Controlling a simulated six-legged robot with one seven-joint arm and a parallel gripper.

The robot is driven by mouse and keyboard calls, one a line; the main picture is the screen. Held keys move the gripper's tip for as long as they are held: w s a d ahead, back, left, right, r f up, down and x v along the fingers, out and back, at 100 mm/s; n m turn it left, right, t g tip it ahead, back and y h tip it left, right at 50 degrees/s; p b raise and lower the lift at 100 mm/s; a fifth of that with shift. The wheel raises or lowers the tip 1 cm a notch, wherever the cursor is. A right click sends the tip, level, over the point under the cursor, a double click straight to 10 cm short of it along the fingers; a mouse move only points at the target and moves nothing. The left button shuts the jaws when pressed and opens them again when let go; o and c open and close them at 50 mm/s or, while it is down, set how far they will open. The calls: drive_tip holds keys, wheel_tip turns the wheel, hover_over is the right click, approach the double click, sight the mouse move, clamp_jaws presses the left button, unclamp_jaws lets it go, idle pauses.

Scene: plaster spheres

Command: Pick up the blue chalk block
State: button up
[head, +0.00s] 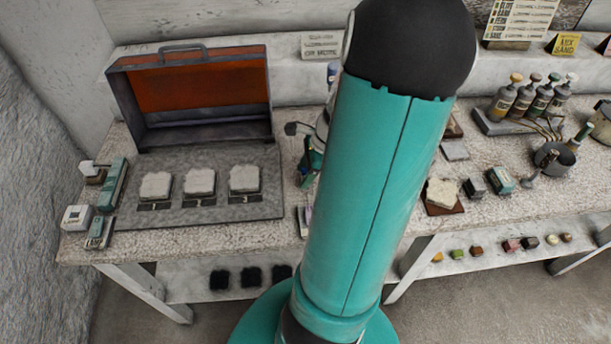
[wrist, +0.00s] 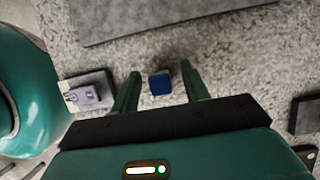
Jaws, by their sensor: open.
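The blue chalk block (wrist: 159,84) is a small dark blue block on the speckled table top in the wrist view. My gripper (wrist: 159,82) is open, with its two green fingers on either side of the block. A gap shows between the block and each finger. I cannot tell how high the fingertips are above the table. In the head view my teal arm covers the middle of the table, and the block is hidden there. Part of my gripper (head: 311,160) shows at the arm's left edge.
A grey board (head: 235,210) with three pale blocks lies at left, before an open orange-lined case (head: 200,85). In the wrist view a purple item (wrist: 84,96) sits left of the fingers and a dark block (wrist: 306,115) at right. Bottles (head: 525,98) stand at the back right.

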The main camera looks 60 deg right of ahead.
sight(302, 170)
clamp_jaws()
drive_tip(key=shift+r, duration=0.45)
wheel_tip(302, 170, up, 2)
drive_tip(key=shift+r, duration=0.15)
drive_tip(key=s+a+r, duration=0.8)
drive_tip(key=s+r, duration=0.2)
drive_tip(key=s, duration=0.1)
drive_tip(key=shift+a, duration=0.3)
